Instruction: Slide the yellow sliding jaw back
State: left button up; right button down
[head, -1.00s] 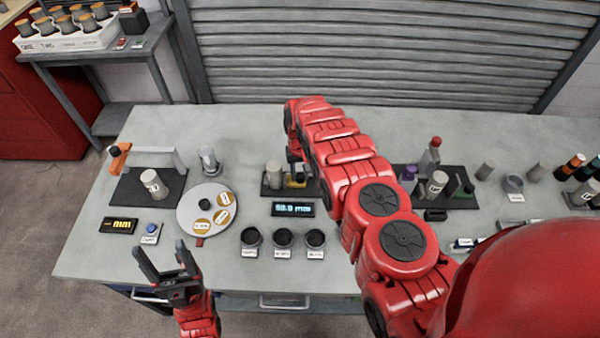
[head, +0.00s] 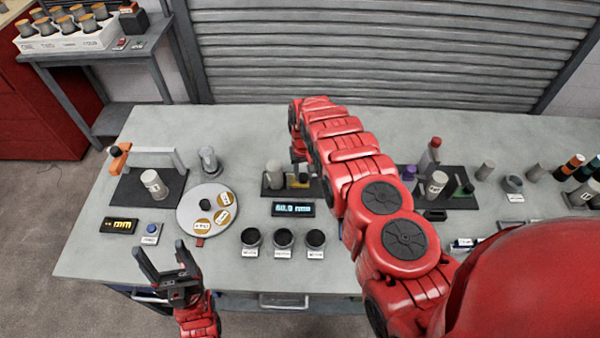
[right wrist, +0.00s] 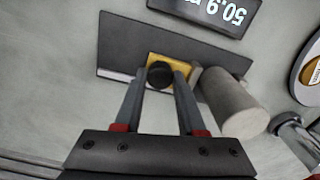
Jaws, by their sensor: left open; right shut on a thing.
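The yellow sliding jaw (right wrist: 182,68) has a black knob (right wrist: 160,75) on top and sits on a dark base plate (right wrist: 125,48). My right gripper (right wrist: 164,78) is shut on the black knob, one finger on each side. A grey cylinder (right wrist: 235,105) lies beside the yellow jaw in the right wrist view; I cannot tell whether they touch.
A lit digital display (head: 293,209) stands in front of the base plate. Several black-topped cups (head: 283,238) stand nearer the front edge. A round white turntable (head: 190,212) is to the left. The bench behind the base plate is clear.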

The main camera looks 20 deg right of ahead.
jog(key=d, duration=0.3)
jog(key=shift+s, duration=0.35)
jog(key=c, duration=0.8)
grip_release()
jog(key=o, duration=0.3)
jog(key=shift+d, duration=0.1)
